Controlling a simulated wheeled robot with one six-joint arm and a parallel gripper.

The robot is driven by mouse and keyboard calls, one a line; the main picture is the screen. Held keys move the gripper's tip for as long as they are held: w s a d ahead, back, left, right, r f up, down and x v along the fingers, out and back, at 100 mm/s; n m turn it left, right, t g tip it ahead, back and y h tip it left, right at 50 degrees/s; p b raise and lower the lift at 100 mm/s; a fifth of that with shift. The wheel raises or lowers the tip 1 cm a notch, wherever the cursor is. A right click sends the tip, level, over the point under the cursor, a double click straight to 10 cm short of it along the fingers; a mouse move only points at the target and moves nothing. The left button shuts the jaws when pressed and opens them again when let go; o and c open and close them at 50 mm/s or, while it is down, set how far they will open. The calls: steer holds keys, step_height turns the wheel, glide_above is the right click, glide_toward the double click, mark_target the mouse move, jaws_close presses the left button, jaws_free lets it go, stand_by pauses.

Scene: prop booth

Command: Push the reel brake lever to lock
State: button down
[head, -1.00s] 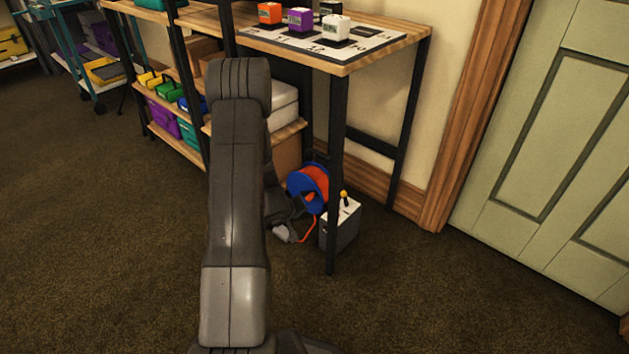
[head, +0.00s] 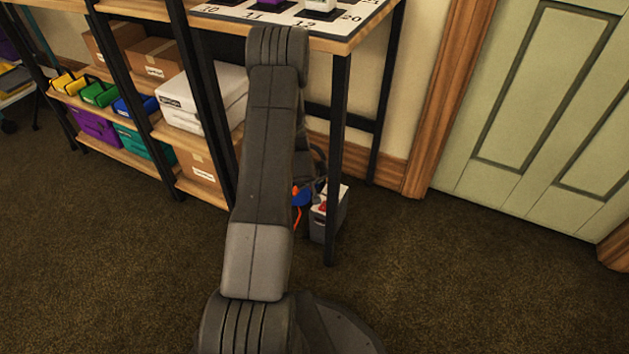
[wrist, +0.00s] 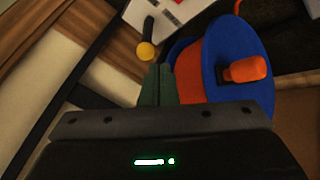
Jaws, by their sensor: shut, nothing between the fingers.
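The brake lever (wrist: 147,40) is a dark stick with a yellow knob on a box (wrist: 172,12) with a pale top, at the top of the wrist view. The reel (wrist: 235,60) has blue flanges, an orange drum and an orange crank handle, to the right of the lever. My gripper (wrist: 157,72) is shut and empty; its fingertips show just below the yellow knob, beside the reel. Whether they touch the knob I cannot tell. In the head view the box (head: 342,222) and a little of the reel (head: 302,196) show; I cannot make out the lever there.
A black table leg (head: 336,165) stands close in front of the box. The table (head: 350,40) is above. A shelf unit (head: 125,163) with cartons and bins stands to the left. Orange cord (head: 297,218) hangs by the reel. Open carpet lies in front, and a green door (head: 545,110) is right.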

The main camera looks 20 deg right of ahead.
steer(key=b+x, duration=0.1)
steer(key=x, duration=0.4)
steer(key=shift+w, duration=0.1)
